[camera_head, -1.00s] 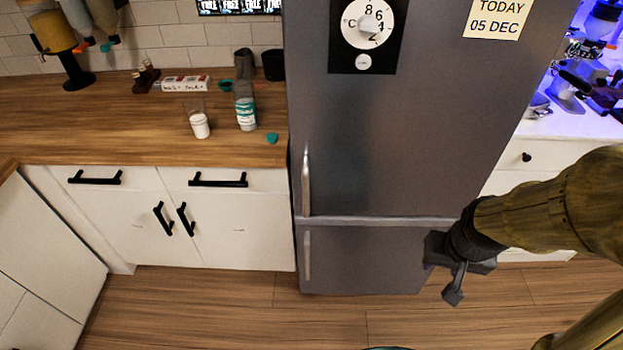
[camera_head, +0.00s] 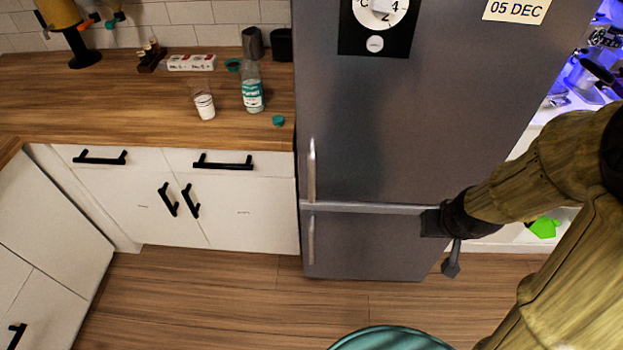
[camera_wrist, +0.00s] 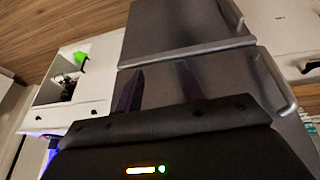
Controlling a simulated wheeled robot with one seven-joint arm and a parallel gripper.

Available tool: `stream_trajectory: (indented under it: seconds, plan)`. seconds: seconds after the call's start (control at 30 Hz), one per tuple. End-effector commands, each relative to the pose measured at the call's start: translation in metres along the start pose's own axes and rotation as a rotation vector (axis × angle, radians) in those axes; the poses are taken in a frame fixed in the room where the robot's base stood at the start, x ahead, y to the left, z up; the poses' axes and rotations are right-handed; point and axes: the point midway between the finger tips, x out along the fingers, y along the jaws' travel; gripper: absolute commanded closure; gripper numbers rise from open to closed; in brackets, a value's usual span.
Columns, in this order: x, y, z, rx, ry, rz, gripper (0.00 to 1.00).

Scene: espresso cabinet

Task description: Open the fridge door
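The tall grey fridge (camera_head: 400,130) stands right of the wooden counter, with both doors shut. Its upper door handle (camera_head: 312,170) is a vertical silver bar at the left edge. The lower door has a similar handle (camera_head: 311,240) just below. My gripper (camera_head: 446,250) is in front of the fridge's lower right side, well right of both handles. In the wrist view my gripper (camera_wrist: 157,80) shows two separated fingers with nothing between them. There the fridge looks upside down, with the upper door handle (camera_wrist: 275,80) on the right.
White cabinets (camera_head: 240,215) with black handles stand left of the fridge. A bottle (camera_head: 251,92) and a glass (camera_head: 204,105) are on the counter (camera_head: 110,95). An open white compartment (camera_wrist: 55,90) holds a green thing (camera_wrist: 80,58).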

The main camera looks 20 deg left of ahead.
Motion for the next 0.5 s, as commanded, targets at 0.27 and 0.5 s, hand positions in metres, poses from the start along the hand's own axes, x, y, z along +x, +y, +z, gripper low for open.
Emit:
stream_trajectory:
  seconds: [0.27,0.5]
  plan:
    - [0.075,-0.043,-0.038,-0.275,0.260,-0.098,0.61]
    - [0.115,-0.101,-0.052,-0.429,0.520,-0.247,0.61]
